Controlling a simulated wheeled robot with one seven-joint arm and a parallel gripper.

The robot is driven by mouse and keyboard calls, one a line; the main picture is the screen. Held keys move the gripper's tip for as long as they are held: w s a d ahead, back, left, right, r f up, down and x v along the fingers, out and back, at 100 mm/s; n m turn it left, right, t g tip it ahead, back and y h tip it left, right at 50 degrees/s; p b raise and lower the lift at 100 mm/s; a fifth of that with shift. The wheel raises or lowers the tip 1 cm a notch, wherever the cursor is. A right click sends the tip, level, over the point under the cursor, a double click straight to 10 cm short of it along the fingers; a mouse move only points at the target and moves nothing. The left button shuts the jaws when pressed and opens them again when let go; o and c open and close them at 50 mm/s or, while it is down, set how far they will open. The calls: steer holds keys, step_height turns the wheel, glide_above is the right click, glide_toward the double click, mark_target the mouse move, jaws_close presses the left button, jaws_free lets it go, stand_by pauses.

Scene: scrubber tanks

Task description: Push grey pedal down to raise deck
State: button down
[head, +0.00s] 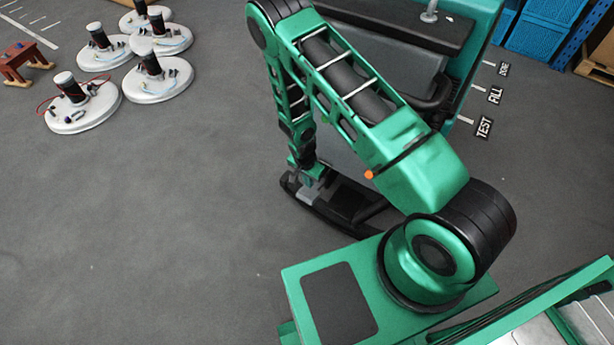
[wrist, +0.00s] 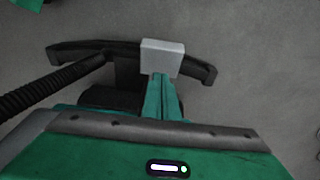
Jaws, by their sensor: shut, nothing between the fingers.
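In the head view, the pedal (head: 308,195) is a small pale patch by the black squeegee (head: 345,205). My gripper (head: 311,178) points down close above the pedal in the head view, shut and empty. I cannot tell whether it touches the pedal.
A ribbed black hose (wrist: 50,87) runs left of the pedal. The scrubber (head: 480,45) stands behind my arm. Several white round pads with black posts (head: 150,82) and a brown stool (head: 22,62) are at upper left. The floor between is clear.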

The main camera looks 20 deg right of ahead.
mark_target(309, 193)
steer(key=shift+s+a+f, duration=0.15)
steer(key=shift+a+f, duration=0.1)
steer(key=shift+f, duration=0.55)
steer(key=shift+s+a+f, duration=0.15)
steer(key=shift+a+f, duration=0.05)
steer(key=shift+f, duration=0.55)
steer(key=shift+s+d+f, duration=0.1)
steer(key=shift+f, duration=0.05)
